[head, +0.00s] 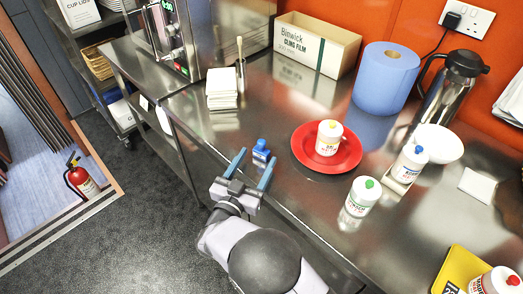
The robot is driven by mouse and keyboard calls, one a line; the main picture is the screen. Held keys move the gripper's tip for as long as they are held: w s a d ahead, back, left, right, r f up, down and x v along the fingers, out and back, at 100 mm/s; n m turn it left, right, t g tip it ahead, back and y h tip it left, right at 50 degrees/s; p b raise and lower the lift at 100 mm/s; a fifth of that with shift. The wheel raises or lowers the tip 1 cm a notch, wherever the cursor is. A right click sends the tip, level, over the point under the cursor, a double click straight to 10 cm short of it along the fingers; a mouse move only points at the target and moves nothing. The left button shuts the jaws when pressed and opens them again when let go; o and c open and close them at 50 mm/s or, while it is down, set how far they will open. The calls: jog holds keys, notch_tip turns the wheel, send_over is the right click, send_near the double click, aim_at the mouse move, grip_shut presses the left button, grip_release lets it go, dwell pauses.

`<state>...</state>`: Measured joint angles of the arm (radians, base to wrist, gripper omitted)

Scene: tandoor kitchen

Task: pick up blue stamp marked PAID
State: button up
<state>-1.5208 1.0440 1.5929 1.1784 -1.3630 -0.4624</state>
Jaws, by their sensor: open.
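A small blue stamp (261,152) stands on the steel counter (283,187) near its front edge. Its marking is too small to read. My gripper (252,167) is open, with blue fingers pointing toward the back of the counter. The stamp is at or just beyond the fingertips. I cannot tell whether it lies between them or at what height the fingers are.
A red plate (348,162) bearing a white tub (329,138) is right of the stamp. Other tubs (361,197), a blue paper roll (386,80) and a flask (446,95) stand farther right. Stacked white paper (222,88) lies behind left. Bare steel surrounds the stamp.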

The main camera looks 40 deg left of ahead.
aim_at(261, 149)
jog(key=shift+r+p+x, duration=0.15)
jog(key=shift+p+x, duration=0.35)
jog(key=shift+x, duration=0.85)
jog(key=shift+r+p+x, duration=0.1)
jog(key=shift+p+x, duration=0.4)
jog(key=shift+x, duration=0.8)
jog(key=shift+s+a, duration=0.1)
jog(key=shift+a, duration=0.05)
jog(key=shift+c, duration=0.2)
jog(key=c, duration=1.1)
